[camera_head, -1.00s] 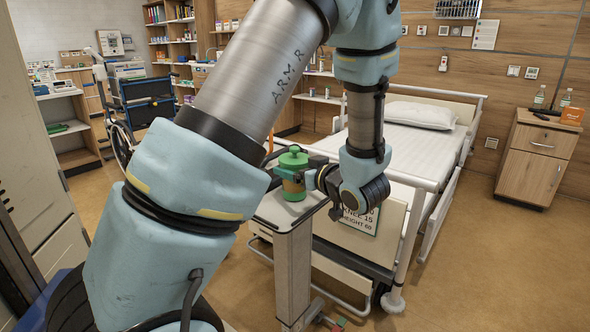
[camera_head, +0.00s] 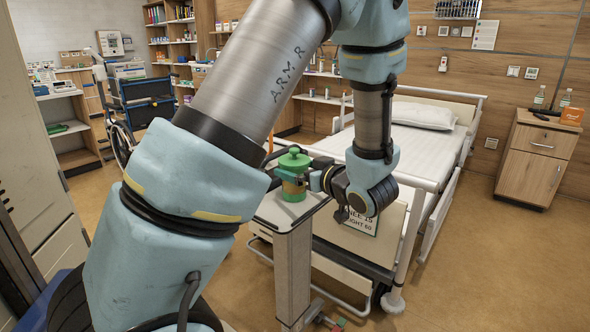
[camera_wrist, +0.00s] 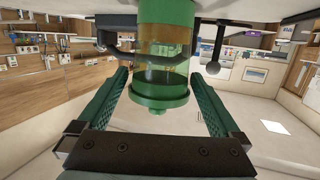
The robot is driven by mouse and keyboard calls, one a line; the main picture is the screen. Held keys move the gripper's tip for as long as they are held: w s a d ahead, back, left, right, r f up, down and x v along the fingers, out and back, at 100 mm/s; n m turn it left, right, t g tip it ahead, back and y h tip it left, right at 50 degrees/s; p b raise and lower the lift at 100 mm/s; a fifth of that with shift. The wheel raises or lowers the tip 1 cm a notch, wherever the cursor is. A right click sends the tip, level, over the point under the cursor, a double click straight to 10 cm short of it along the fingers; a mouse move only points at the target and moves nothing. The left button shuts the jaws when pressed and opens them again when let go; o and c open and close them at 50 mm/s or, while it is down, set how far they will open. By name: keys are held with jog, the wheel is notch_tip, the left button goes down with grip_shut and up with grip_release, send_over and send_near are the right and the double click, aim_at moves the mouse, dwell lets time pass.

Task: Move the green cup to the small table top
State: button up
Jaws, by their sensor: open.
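The green cup (camera_head: 294,161), with a green lid and a yellowish see-through band, stands upright on the small table top (camera_head: 273,222) at the foot of the bed. My gripper (camera_head: 299,179) reaches it from the right and is open. In the wrist view the cup (camera_wrist: 161,84) hangs upside down in the picture, between the two green fingers of my gripper (camera_wrist: 160,74). Gaps show between the cup and both fingers. The cup's base meets the pale table top at the upper edge of that view.
The bed (camera_head: 415,139) lies just behind the small table, its footboard close to my wrist. A bedside cabinet (camera_head: 538,160) with bottles and an orange box stands at the right. A wheelchair (camera_head: 146,103) is at the back left. Floor at the right is free.

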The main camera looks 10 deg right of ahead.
jog(key=v, duration=1)
jog(key=shift+s+d, duration=0.15)
